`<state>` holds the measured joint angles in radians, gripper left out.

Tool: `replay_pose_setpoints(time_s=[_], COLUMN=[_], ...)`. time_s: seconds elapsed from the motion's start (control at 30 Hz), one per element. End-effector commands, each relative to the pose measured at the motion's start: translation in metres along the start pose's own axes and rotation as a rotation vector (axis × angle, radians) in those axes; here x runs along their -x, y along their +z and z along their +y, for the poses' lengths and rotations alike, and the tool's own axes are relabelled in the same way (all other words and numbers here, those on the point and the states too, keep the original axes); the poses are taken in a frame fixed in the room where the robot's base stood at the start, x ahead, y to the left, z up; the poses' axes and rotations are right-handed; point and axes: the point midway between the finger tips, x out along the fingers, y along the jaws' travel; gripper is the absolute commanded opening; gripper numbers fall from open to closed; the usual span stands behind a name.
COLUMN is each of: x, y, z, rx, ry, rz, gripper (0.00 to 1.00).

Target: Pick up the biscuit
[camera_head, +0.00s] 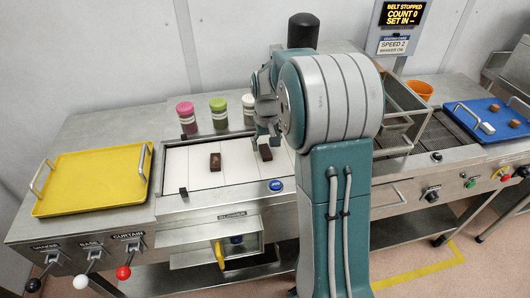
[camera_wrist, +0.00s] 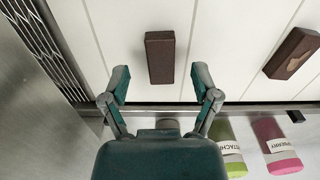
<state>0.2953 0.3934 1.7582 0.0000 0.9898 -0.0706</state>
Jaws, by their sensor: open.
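Two dark brown bars, which look like the biscuits, lie on the white slatted belt (camera_head: 178,170). The right-hand bar (camera_head: 266,152) is close to my gripper (camera_head: 266,132); the other bar (camera_head: 215,162) lies to its left. In the wrist view the near bar (camera_wrist: 160,57) is centred, just beyond the open fingertips of my gripper (camera_wrist: 160,86), its close end roughly in line between them. The fingers are apart and hold nothing. The second bar (camera_wrist: 292,53), with a mark on top, lies tilted at the right. The gripper's height above the belt is hard to judge.
Pink (camera_head: 186,117), green (camera_head: 218,113) and white (camera_head: 249,109) jars stand behind the belt, close to my gripper. An empty yellow tray (camera_head: 95,180) sits left. A blue tray (camera_head: 470,112) with small pieces and an orange cup (camera_head: 420,90) are right.

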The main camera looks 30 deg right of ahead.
Motion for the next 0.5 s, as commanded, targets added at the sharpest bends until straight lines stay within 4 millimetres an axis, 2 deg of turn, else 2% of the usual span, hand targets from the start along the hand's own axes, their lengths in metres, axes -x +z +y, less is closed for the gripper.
replay_pose_setpoints(time_s=[0.1,0.2,0.47,0.5], x=[-0.02,-0.028,-0.03,-0.03], y=[0.001,0.0,0.0,0.0], z=[-0.001,-0.001,-0.001,-0.001], rx=[0.0,0.0,0.0,0.0], ry=[0.0,0.0,0.0,0.0], rz=[-0.004,-0.002,0.0,0.0], gripper=[0.79,0.79,0.79,0.61])
